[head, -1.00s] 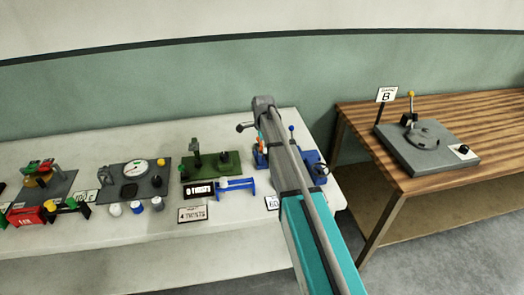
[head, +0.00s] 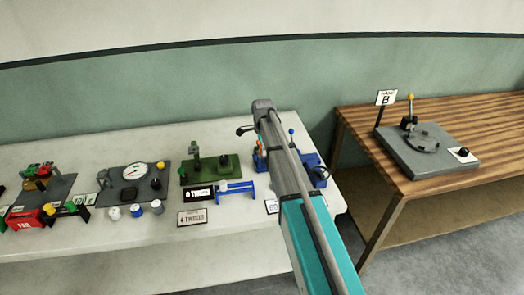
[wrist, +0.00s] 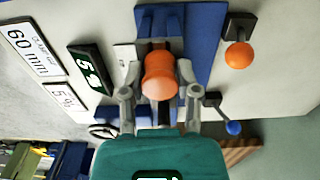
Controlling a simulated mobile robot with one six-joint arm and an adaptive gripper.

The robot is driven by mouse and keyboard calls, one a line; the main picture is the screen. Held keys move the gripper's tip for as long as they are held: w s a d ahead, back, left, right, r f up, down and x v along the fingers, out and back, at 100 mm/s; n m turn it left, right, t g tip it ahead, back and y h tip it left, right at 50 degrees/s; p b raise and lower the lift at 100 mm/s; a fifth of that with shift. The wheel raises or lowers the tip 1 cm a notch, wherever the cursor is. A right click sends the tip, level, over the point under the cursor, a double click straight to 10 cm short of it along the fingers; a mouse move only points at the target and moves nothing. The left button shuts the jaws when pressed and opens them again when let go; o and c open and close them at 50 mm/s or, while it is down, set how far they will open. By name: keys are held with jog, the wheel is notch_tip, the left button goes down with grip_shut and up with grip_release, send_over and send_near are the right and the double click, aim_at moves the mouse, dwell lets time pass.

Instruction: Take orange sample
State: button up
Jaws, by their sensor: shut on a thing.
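The orange sample (wrist: 158,78), a short round piece with a wider rim, sits over a blue fixture (wrist: 204,45) in the wrist view. My gripper (wrist: 157,88) has one finger on each side of it and is shut on it. I cannot tell whether the sample still touches the fixture. In the head view my arm covers the gripper and most of the blue fixture (head: 311,160). A small orange patch shows left of the arm there, but I cannot tell which part it is.
An orange ball knob (wrist: 239,55) and a blue-tipped lever (wrist: 233,128) stand close to my gripper. A green fixture (head: 222,170), a grey gauge plate (head: 130,183) and sign cards stand left on the white table (head: 245,243). A wooden table (head: 450,185) stands to the right.

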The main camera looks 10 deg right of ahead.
jog(key=shift+c, duration=0.9)
jog(key=shift+r, duration=0.2)
notch_tip(320, 180, up, 10)
jog(key=p, duration=1)
jog(key=shift+f, duration=0.2)
